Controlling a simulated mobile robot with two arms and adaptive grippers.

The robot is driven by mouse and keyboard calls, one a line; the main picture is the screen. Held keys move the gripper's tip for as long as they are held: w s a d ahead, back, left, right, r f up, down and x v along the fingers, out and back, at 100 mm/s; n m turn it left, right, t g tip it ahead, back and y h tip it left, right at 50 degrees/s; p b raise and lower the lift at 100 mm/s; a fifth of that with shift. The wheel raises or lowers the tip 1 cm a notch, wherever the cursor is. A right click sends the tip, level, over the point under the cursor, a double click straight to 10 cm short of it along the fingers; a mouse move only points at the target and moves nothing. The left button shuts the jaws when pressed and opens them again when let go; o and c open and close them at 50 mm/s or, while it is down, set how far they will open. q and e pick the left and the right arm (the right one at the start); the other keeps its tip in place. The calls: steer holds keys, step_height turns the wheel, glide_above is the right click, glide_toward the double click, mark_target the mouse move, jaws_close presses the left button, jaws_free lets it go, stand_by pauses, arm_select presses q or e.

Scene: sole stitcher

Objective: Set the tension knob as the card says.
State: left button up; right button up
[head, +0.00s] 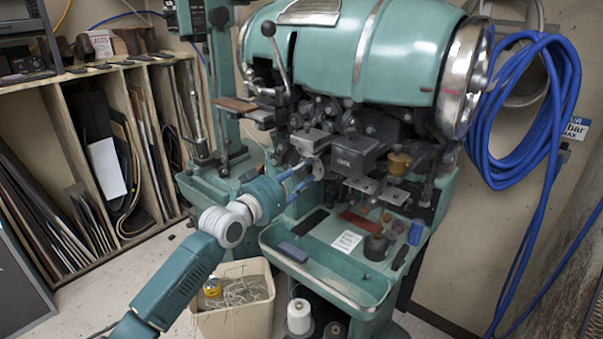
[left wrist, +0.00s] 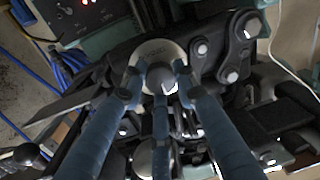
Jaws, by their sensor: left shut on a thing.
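The tension knob is a grey rounded knob (left wrist: 161,74) in front of a pale round dial plate (left wrist: 150,48) in the left wrist view. The dial also shows as a pale disc (head: 318,168) on the front of the green stitcher (head: 335,45) in the head view. My left gripper (head: 309,174) has its blue fingers closed around the knob; they also show in the left wrist view (left wrist: 158,84). The dial's marks are too small to read. A white card (head: 347,240) with small unreadable print lies on the machine's lower shelf. My right gripper is not in view.
Dark metal linkages (left wrist: 228,48) crowd the dial's right side. A bin of thread scraps (head: 235,312) stands on the floor. A blue hose (head: 548,150) hangs at the right.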

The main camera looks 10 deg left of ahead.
arm_select(q)
steer(key=shift+r, duration=0.2)
steer(key=shift+a+n+p, duration=0.15)
steer(key=shift+n+p, duration=2.15)
steer(key=shift+n, duration=1.8)
steer(key=o, duration=1.1)
steer(key=shift+g, duration=0.3)
steer(key=shift+f, duration=0.1)
